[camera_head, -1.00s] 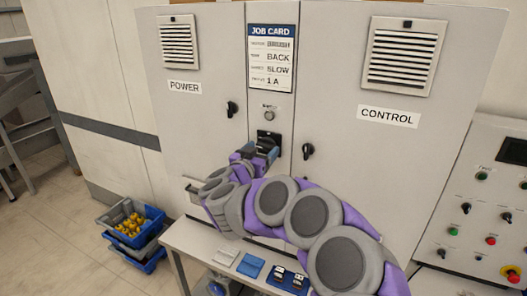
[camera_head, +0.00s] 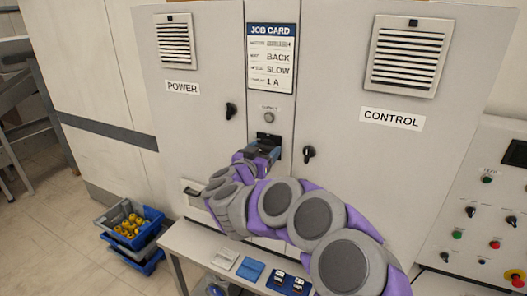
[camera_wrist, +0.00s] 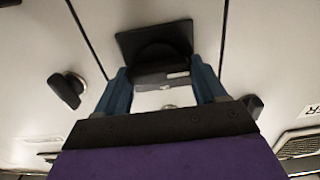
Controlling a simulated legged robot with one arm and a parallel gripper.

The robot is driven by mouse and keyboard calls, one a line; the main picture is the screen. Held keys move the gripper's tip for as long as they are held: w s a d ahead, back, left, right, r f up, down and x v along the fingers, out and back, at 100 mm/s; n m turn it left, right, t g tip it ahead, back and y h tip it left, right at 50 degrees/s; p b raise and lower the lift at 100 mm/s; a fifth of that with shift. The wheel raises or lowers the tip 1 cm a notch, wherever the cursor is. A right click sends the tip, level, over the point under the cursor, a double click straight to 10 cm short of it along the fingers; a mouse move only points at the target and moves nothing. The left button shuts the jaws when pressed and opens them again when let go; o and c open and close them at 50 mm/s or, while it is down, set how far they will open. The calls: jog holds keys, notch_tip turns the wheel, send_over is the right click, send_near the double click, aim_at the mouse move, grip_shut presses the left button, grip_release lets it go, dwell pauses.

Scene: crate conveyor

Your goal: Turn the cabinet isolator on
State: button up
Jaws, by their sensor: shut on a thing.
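The cabinet isolator (camera_head: 274,137) is a black square plate with a black handle, on the narrow middle panel of the grey cabinet. It also shows in the wrist view (camera_wrist: 136,43), with the handle standing out towards me. My gripper (camera_head: 264,150) is right in front of it. In the wrist view my gripper (camera_wrist: 162,78) has its two blue fingers on either side of the handle and is shut on it. The fingers hide part of the handle, and I cannot read its on/off markings. A small round grey lamp (camera_head: 269,117) above the isolator looks unlit.
Black door handles stand left (camera_head: 231,110) and right (camera_head: 308,153) of the isolator. A job card (camera_head: 272,58) hangs above. A low bench (camera_head: 205,243) with small blue items runs below. A control desk (camera_head: 470,215) stands right; blue crates (camera_head: 150,226) sit on the floor left.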

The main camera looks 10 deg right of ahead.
jog(key=shift+c, duration=0.3)
jog(key=shift+m, duration=0.3)
jog(key=m+p, duration=0.1)
jog(key=m, duration=0.7)
jog(key=shift+d, duration=0.1)
jog(key=m+b, duration=0.2)
jog(key=m, duration=0.2)
jog(key=shift+s+f, duration=0.1)
jog(key=shift+f, duration=0.1)
jog(key=shift+f+m+b, duration=0.1)
jog(key=shift+m+b, duration=1)
jog(key=shift+m, duration=1.4)
jog(key=shift+f, duration=0.1)
